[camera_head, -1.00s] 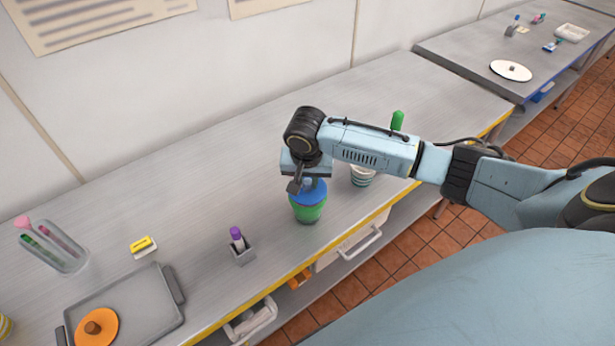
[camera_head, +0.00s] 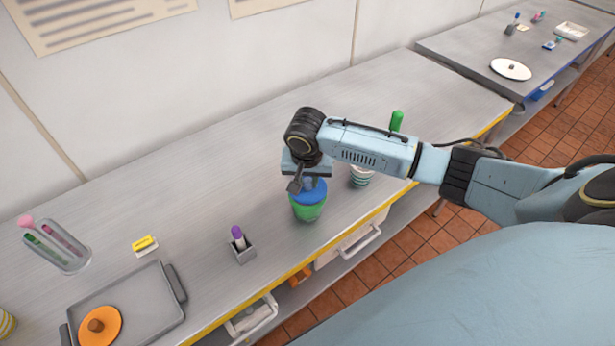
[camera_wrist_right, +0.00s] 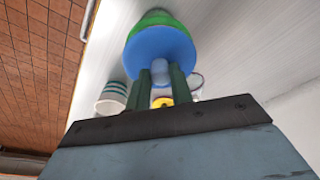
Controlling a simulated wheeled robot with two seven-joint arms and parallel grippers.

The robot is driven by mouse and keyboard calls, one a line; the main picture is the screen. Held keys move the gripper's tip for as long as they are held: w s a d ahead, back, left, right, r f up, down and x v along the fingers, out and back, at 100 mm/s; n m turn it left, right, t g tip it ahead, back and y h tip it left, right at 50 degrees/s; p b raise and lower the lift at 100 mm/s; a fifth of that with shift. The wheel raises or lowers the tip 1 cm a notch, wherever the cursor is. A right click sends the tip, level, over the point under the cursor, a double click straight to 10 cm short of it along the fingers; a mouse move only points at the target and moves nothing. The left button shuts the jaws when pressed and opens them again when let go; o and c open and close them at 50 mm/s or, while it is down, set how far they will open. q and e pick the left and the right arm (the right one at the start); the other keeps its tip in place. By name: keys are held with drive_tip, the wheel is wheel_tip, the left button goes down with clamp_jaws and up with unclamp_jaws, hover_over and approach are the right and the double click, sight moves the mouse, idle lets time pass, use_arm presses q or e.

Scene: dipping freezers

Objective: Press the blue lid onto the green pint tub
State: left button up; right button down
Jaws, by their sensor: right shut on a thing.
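The green pint tub (camera_head: 308,212) stands upright on the metal counter, near its front edge. The blue lid (camera_head: 312,193) is over the tub's mouth; whether it is fully seated I cannot tell. My right gripper (camera_head: 308,181) is directly above the tub, pointing down, shut on the lid's knob. In the right wrist view, the fingers (camera_wrist_right: 161,86) are on either side of the pale blue knob (camera_wrist_right: 158,70). The flat blue lid (camera_wrist_right: 160,48) there hides most of the tub, with a green part of the tub (camera_wrist_right: 158,17) showing beyond it. My left gripper is not in view.
A striped cup (camera_head: 361,178) stands close to the right of the tub, partly behind my arm. A grey holder (camera_head: 243,252) with a purple-capped item is to the left. A tray (camera_head: 141,300) with an orange lid lies further left.

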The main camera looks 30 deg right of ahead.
sight(307, 198)
drive_tip(key=shift+f, duration=0.4)
drive_tip(key=shift+f, duration=0.1)
idle(0.4)
drive_tip(key=shift+f, duration=0.15)
drive_tip(key=shift+f, duration=0.2)
idle(1.6)
drive_tip(key=c, duration=1.2)
unclamp_jaws()
drive_tip(key=shift+o, duration=0.2)
drive_tip(key=shift+r, duration=0.1)
wheel_tip(307, 198, up, 13)
drive_tip(key=s+a, duration=0.1)
drive_tip(key=s, duration=0.1)
drive_tip(key=shift+a+b, duration=0.3)
